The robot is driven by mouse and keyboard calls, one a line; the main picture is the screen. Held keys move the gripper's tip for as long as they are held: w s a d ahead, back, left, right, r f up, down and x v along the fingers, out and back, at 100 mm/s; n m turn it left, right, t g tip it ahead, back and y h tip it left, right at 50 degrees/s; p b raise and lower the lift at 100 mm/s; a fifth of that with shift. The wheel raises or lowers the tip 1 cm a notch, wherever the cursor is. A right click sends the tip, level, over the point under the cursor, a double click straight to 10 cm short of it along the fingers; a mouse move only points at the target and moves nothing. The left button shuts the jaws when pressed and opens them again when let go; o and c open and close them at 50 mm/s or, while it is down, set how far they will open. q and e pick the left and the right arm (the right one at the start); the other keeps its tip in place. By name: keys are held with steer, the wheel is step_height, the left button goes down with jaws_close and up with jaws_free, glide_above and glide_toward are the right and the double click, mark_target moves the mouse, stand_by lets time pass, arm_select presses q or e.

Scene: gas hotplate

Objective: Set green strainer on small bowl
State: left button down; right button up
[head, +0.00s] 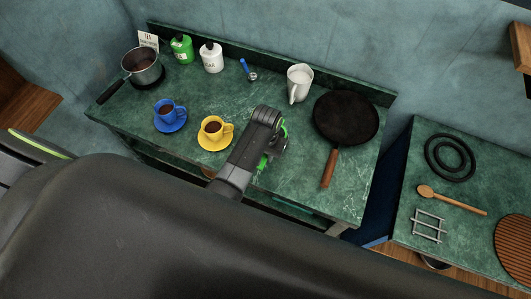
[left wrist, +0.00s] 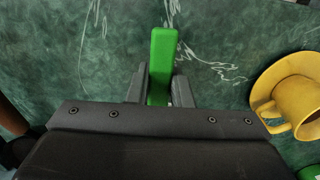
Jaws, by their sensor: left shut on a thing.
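My left gripper (head: 268,146) is over the middle of the green counter, right of the yellow cup. In the left wrist view its two fingers (left wrist: 158,88) are shut on the green handle of the strainer (left wrist: 163,60). In the head view only small green parts of the strainer (head: 262,163) show beside the gripper; the rest is hidden by it. I cannot make out the small bowl in either view; it may be hidden behind the gripper. My right gripper is not in view.
A yellow cup (head: 212,127) on its saucer is close left of the gripper, with a blue cup (head: 166,107) farther left. A white pitcher (head: 299,82) stands behind, and a black pan (head: 346,116) lies to the right. A blue-handled strainer (head: 247,68) lies at the back.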

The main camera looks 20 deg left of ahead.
arm_select(q)
steer(key=shift+f, duration=0.55)
steer(key=c, duration=1.2)
jaws_free()
